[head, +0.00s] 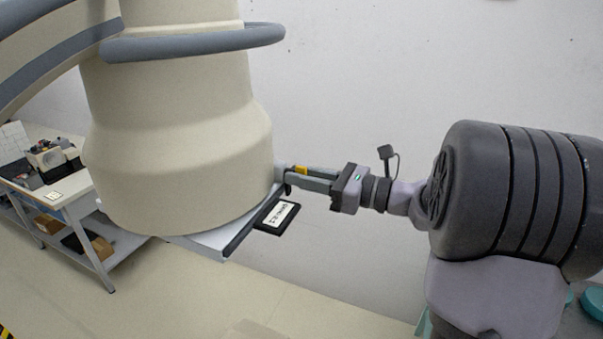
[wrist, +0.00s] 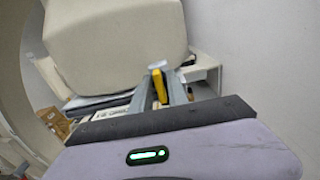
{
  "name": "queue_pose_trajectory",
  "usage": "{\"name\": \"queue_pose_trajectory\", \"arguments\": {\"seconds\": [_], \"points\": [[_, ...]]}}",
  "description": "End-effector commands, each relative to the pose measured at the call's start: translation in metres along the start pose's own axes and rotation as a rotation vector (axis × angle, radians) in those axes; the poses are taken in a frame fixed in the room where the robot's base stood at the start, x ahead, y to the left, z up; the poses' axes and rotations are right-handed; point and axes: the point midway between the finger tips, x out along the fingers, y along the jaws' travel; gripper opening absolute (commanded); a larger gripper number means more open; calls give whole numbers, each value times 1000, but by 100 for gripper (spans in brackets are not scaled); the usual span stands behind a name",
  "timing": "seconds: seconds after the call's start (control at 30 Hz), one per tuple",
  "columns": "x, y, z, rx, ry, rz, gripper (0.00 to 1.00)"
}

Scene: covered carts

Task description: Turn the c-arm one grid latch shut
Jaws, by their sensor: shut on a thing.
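The c-arm's cream housing (head: 180,150) fills the left of the head view, with a flat grey grid plate (head: 215,240) under it. The yellow grid latch (head: 301,170) is small and sits at the housing's right side. My gripper (head: 288,174) reaches in from the right and is shut on the latch. In the wrist view the yellow latch (wrist: 159,86) stands upright between the two grey fingers of my gripper (wrist: 161,76). The fingers partly hide the latch and its mount.
A black-framed label (head: 277,215) sticks out below my gripper. A grey ring rail (head: 195,44) circles the housing above. A bench (head: 60,188) with equipment stands at the far left. The wall behind my gripper is bare, with open floor below.

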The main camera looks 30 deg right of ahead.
Motion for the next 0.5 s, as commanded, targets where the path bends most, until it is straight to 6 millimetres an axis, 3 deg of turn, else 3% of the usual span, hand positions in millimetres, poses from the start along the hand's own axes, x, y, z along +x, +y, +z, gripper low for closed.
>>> {"name": "queue_pose_trajectory", "arguments": {"seconds": [0.3,0.33,0.43,0.5], "points": [[0,0,0,2,0,0,0],[0,0,0,2,0,0,22],[0,0,0,2,0,0,41],[0,0,0,1,0,0,42]]}}
